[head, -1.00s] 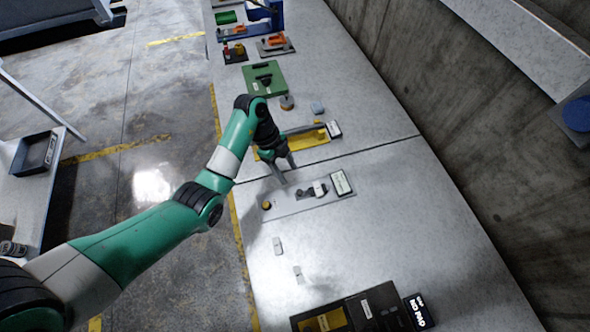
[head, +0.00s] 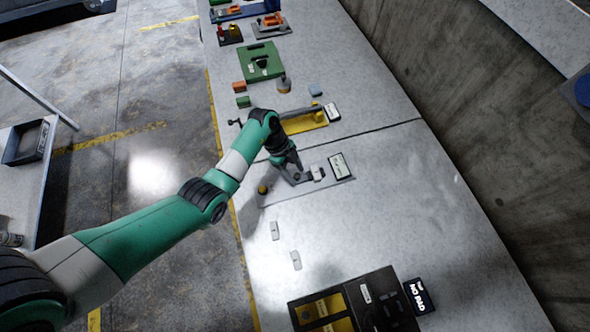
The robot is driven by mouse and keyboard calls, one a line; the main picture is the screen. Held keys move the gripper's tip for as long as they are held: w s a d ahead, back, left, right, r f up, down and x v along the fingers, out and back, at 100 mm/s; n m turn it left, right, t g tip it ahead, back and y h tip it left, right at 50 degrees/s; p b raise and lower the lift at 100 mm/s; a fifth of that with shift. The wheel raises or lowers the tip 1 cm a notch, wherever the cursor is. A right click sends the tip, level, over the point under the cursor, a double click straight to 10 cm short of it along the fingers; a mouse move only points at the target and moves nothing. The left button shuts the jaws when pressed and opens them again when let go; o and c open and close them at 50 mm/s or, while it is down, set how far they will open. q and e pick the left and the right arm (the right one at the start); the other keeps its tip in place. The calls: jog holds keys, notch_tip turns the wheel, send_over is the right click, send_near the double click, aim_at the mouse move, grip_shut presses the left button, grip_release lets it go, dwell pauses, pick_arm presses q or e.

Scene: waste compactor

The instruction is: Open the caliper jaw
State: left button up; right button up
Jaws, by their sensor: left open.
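A small grey device (head: 318,173), which looks like the caliper, sits on a thin grey plate (head: 305,190) on the long bench. A white label (head: 340,166) with unreadable text stands at the plate's right end, and a yellow knob (head: 262,189) lies at its left end. My left gripper (head: 293,178) is open, pointing down over the plate just left of the small grey device. I cannot tell whether its fingers touch the device, and they hide part of it. My right gripper is not in view.
A yellow tray (head: 306,119) and a green plate (head: 262,62) lie farther up the bench. Two small light blocks (head: 275,231) lie nearer. A black box (head: 378,296) and a NO PAD sign (head: 419,296) are at the front. The bench's right side is clear.

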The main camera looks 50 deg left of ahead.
pick_arm(q)
grip_shut()
dwell(0.3)
dwell(1.1)
